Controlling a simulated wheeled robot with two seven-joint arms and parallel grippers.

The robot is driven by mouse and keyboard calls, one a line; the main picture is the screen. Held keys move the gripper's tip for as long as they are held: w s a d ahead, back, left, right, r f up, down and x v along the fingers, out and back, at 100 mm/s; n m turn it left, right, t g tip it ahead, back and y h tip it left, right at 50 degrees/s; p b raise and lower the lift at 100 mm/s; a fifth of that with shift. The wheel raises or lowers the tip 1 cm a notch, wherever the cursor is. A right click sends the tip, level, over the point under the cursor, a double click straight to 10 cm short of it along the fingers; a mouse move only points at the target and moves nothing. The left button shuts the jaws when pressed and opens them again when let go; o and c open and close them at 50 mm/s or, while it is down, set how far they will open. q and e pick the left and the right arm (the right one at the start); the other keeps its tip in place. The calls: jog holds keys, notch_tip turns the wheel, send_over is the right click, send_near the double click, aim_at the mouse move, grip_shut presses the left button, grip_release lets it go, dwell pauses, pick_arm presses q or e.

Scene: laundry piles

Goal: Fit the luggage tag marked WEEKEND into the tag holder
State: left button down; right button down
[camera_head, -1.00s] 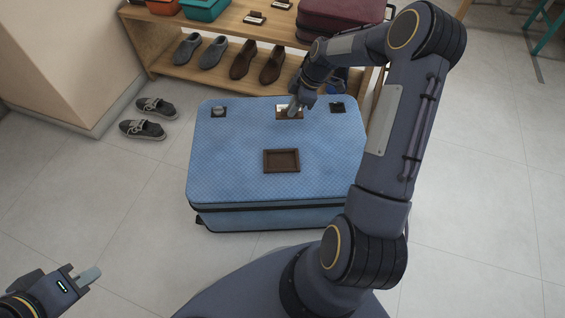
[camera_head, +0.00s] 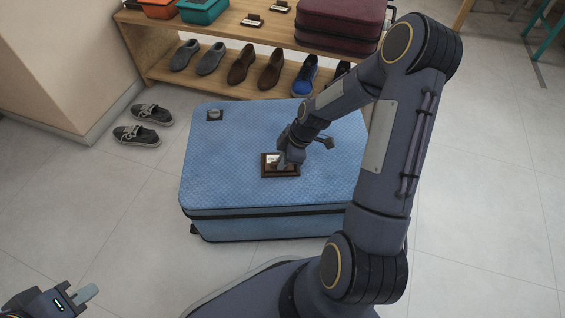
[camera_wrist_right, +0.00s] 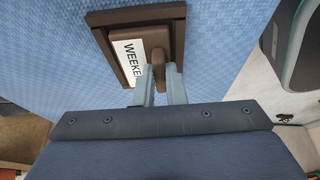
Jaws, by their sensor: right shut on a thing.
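The WEEKEND tag is a brown piece with a white label (camera_wrist_right: 134,58) and a raised brown grip; the right wrist view shows "WEEKE", the rest hidden. My right gripper (camera_wrist_right: 160,92) is shut on the tag's grip. The tag is at the dark brown tag holder (camera_wrist_right: 137,15) on the blue suitcase, its outline roughly lined up with the frame. I cannot tell whether it lies fully down inside. In the head view, my right gripper (camera_head: 284,162) and the white label (camera_head: 271,158) are over the holder (camera_head: 282,177). My left gripper (camera_head: 88,294) is at the lower left, away from the suitcase, its opening unclear.
The blue suitcase (camera_head: 225,165) lies flat on the tiled floor. Behind stands a wooden shelf (camera_head: 200,88) with shoes and a maroon case (camera_head: 335,25). Grey shoes (camera_head: 136,135) lie left on the floor.

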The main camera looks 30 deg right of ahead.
jog(key=c, duration=1.5)
grip_release()
jog(key=shift+a+f, duration=0.1)
jog(key=s+d+r+m+p, duration=0.1)
jog(key=s+r+p, duration=0.1)
jog(key=r, duration=0.7)
jog(key=s+d+r+m+p, duration=0.1)
jog(key=s+r+m+p, duration=0.15)
jog(key=r, duration=0.65)
jog(key=s+a+r+m+t, duration=0.1)
jog(key=s+a+r+m, duration=0.2)
jog(key=s, duration=0.2)
jog(key=s+a+r+m+t, duration=0.1)
jog(key=s+a+r+m, duration=0.2)
jog(key=s+m, duration=0.1)
jog(key=s+a+r+m+t, duration=0.1)
jog(key=s+a+r+m, duration=0.2)
jog(key=s, duration=0.4)
jog(key=shift+r+m+t, duration=0.3)
jog(key=shift+r+m, duration=0.05)
jog(key=shift+r, duration=0.15)
